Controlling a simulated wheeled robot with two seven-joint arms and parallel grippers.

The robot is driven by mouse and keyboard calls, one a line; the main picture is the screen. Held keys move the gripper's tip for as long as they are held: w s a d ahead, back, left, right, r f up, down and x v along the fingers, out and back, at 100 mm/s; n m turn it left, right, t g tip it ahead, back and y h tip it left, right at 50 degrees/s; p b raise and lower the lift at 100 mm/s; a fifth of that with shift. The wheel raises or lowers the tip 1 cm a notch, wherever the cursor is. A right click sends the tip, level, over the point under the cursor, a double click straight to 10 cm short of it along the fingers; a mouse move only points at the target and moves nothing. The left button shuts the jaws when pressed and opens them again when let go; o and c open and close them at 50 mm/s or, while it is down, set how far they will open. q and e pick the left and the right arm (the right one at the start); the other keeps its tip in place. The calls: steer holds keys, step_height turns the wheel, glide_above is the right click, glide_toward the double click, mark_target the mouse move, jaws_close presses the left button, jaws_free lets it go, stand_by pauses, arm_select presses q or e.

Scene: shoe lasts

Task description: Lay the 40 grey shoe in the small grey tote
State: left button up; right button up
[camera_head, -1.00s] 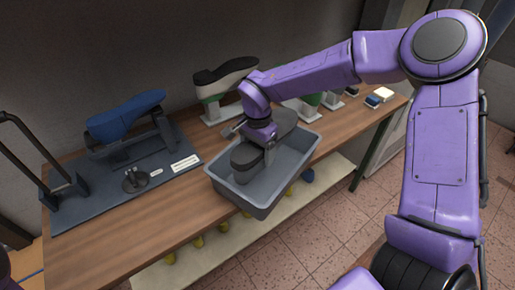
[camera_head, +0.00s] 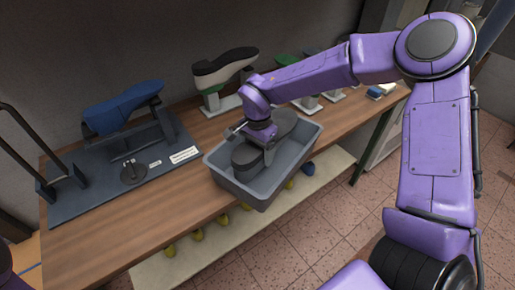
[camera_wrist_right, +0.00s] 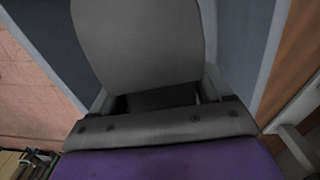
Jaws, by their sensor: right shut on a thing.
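The grey shoe (camera_head: 248,155) is a dark grey last lying inside the small grey tote (camera_head: 222,177), between its walls. My right gripper (camera_head: 264,145) reaches down over the tote and is shut on the shoe around its middle. In the right wrist view the shoe (camera_wrist_right: 140,40) fills the space beyond the gripper (camera_wrist_right: 155,100), and a tote wall (camera_wrist_right: 240,45) shows beside it. Whether the shoe touches the tote floor is hidden. I cannot read a size mark on it.
A blue shoe last (camera_head: 122,106) sits on a stand on a dark mat (camera_head: 80,200) at left. A black, white and green shoe (camera_head: 224,70) stands behind the tote. Green lasts and small boxes are at the back right. Bare wooden table (camera_head: 130,230) lies left of the tote.

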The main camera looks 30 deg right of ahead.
steer(key=shift+f, duration=0.7)
steer(key=o, duration=1.2)
steer(key=shift+o, duration=0.2)
steer(key=shift+r, duration=0.15)
step_height(320, 180, up, 10)
steer(key=shift+r+b, duration=0.2)
steer(key=shift+b, duration=0.45)
